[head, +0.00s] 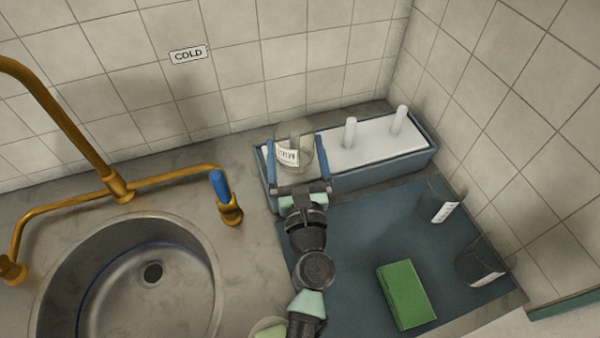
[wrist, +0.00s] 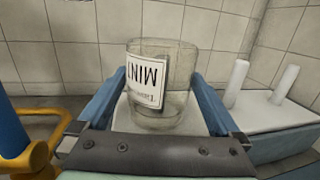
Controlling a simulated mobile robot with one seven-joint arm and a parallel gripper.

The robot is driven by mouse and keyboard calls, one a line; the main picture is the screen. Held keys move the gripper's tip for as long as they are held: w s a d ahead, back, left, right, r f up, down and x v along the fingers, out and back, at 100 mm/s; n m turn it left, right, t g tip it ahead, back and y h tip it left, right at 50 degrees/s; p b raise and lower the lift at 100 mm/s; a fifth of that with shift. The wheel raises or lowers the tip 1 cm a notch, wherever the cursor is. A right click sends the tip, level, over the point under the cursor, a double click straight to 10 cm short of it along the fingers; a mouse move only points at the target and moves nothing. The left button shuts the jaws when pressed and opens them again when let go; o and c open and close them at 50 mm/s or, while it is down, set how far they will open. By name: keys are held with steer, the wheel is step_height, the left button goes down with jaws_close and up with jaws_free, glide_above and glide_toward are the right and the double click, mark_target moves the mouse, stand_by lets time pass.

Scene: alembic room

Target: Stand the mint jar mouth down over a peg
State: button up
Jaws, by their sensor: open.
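The mint jar (head: 305,147) is clear glass with a white label printed MINT, which reads upside down. It stands mouth down at the left end of the white peg rack (head: 372,146), and a peg-like shape shows through its glass. In the wrist view the jar (wrist: 179,115) looks upright, not visibly tilted. My gripper (head: 297,158) is open, with one blue finger on each side of the jar. The wrist view also shows both fingers (wrist: 164,100) beside the glass; light contact cannot be told. The jar's rim is partly hidden by my gripper.
Two bare white pegs (head: 350,133) (head: 398,120) stand to the right on the rack. A blue mat holds a green block (head: 406,294) and two dark labelled jars (head: 434,205) (head: 480,262). A sink (head: 150,285) and brass tap (head: 117,188) are left. Tiled walls stand close behind and right.

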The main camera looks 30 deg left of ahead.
steer(key=b+v, duration=0.1)
steer(key=v, duration=1.1)
steer(key=shift+b, duration=0.35)
steer(key=shift+r, duration=0.15)
steer(key=w+d+r+n+t+p, duration=0.15)
steer(key=w+r+n, duration=0.25)
steer(key=r+n, duration=0.85)
steer(key=w+d+r+n+t+p, duration=0.1)
steer(key=w+r+n+t+p, duration=0.15)
steer(key=r+n, duration=1)
steer(key=s+d+r+n+t+h, duration=0.1)
steer(key=s+d+r+t+h, duration=0.1)
steer(key=r, duration=0.8)
steer(key=s+d+r+n+t+h+p, duration=0.1)
steer(key=s+d+r+t+h, duration=0.2)
steer(key=r, duration=0.7)
steer(key=s+d+r+n+t+h, duration=0.2)
steer(key=d+r+h, duration=0.3)
steer(key=r, duration=0.5)
steer(key=shift+s+d+r+h+p, duration=0.25)
steer(key=shift+s+d+h+p, duration=0.1)
steer(key=shift+d+h+p, duration=0.05)
